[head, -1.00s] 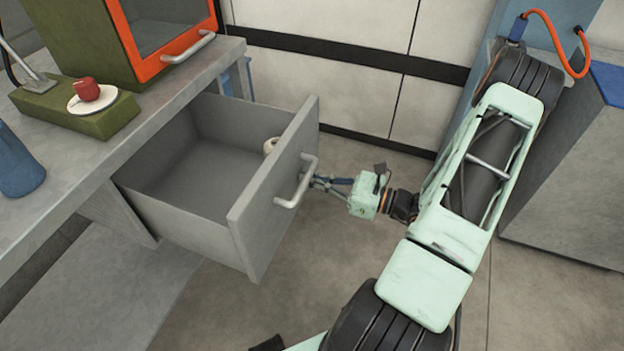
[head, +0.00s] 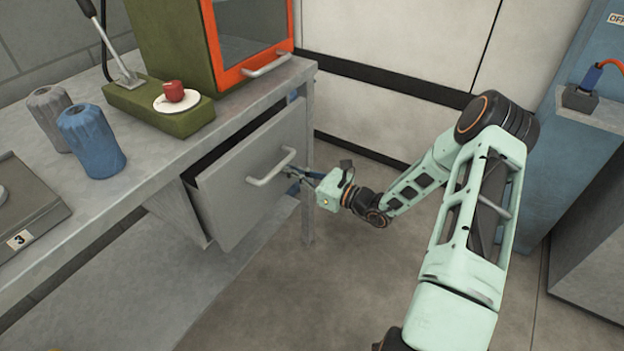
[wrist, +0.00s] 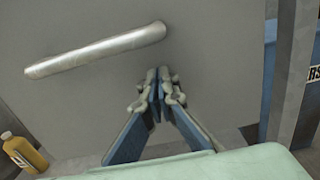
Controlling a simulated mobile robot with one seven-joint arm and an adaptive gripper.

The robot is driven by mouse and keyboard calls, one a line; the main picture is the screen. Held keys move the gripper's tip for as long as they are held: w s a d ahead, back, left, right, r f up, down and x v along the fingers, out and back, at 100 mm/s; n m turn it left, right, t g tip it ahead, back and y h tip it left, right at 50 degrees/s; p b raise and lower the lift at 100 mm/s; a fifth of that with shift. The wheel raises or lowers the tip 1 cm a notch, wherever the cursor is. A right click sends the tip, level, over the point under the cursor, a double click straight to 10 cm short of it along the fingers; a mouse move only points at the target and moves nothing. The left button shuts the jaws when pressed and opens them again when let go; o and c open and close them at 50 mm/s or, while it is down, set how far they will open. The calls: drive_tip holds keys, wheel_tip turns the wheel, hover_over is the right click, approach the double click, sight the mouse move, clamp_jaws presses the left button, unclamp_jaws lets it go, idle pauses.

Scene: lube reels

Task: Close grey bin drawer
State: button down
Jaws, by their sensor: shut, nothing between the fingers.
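My gripper (head: 292,176) is at the right part of the drawer front, just right of the handle.
The workbench (head: 150,160) carries a green and orange cabinet (head: 215,45), a green scale-like base (head: 160,112) with a red object (head: 173,91), and blue (head: 92,142) and grey (head: 48,115) containers. A bench leg (head: 307,150) stands close right of the drawer. A yellow bottle (wrist: 24,152) shows lower left.

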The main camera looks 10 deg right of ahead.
drive_tip(key=x, duration=0.5)
drive_tip(key=shift+a, duration=0.1)
drive_tip(key=shift+w+a, duration=0.25)
drive_tip(key=shift+w, duration=0.1)
drive_tip(key=shift+r, duration=0.1)
